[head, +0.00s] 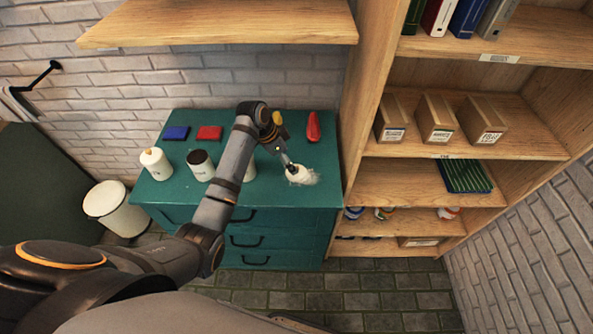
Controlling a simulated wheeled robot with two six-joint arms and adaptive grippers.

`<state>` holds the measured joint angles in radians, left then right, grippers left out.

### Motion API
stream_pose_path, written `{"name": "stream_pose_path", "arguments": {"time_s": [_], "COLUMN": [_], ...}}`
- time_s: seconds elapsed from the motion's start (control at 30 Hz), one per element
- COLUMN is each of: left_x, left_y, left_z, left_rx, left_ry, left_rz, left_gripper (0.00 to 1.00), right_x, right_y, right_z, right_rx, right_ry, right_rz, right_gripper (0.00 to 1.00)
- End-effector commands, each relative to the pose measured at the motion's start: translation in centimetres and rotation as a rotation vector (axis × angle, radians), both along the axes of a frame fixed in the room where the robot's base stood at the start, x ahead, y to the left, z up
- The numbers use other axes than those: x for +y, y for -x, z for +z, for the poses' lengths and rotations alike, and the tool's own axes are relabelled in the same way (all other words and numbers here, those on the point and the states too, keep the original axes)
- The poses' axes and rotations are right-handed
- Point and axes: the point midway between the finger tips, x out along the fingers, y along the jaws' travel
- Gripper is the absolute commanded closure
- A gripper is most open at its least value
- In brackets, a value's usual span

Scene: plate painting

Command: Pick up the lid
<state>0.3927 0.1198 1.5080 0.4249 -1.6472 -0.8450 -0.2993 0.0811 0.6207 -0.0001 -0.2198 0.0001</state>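My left arm reaches over a teal cabinet (323,186). Its gripper (284,158) points down at a small white object (300,174) on the cabinet top, whose outline is irregular; I cannot tell whether it is the lid. The gripper is small and partly hidden by its own wrist, so I cannot tell whether it is open or touching the object. My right gripper is not in view.
A blue block (176,133), a red block (209,133), a yellow object (277,118) and a red object (314,128) lie at the cabinet's back. A white bin (119,214) stands left. A wooden shelf (230,24) overhangs; a tall shelf unit (405,182) borders the right.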

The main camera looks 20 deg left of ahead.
Motion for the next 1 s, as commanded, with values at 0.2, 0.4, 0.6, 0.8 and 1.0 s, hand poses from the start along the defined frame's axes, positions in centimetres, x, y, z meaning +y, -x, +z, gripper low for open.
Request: {"name": "stream_pose_path", "arguments": {"time_s": [0.2,0.4,0.6,0.8,1.0], "left_x": [-1.2,-1.9,-1.9,-1.9,-1.8], "left_y": [0.0,-0.5,-0.6,-0.6,-0.6], "left_z": [-2.2,-4.7,-4.9,-4.9,-4.9], "left_rx": [0.006,0.002,0.000,0.000,0.000], "left_ry": [0.003,0.000,-0.001,-0.001,-0.001], "left_rz": [0.000,0.001,0.000,0.001,0.001], "left_gripper": [0.18,0.18,0.18,0.42,0.69], "right_x": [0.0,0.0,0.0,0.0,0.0], "right_y": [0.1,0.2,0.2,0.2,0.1], "right_z": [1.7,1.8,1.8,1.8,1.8], "right_rx": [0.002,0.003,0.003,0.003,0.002], "right_ry": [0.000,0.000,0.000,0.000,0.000], "right_rz": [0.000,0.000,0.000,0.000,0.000], "right_gripper": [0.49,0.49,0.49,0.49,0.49]}}
